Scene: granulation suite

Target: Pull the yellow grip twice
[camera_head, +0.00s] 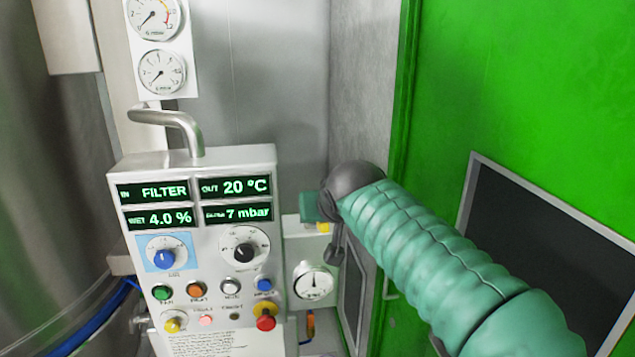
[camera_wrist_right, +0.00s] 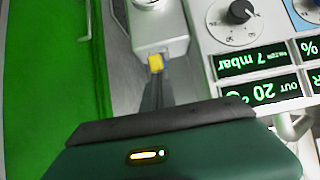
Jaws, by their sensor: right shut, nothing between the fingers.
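The yellow grip (camera_head: 324,227) is a small yellow block on a pale grey box with a round gauge, right of the control panel. In the head view my right gripper partly covers it. In the right wrist view the yellow grip (camera_wrist_right: 155,63) shows at the edge of the grey box, just beyond my fingertips. My right gripper (camera_wrist_right: 154,82) is shut, its dark fingers together with nothing between them. Whether the fingertips touch the grip I cannot tell. In the head view my right gripper (camera_head: 333,252) is mostly hidden by my teal arm. My left gripper is not in view.
The control panel (camera_head: 220,240) with displays, knobs and several buttons stands left of the grip. A bent metal pipe (camera_head: 180,120) rises behind it. A gauge (camera_head: 314,281) sits below the grip.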

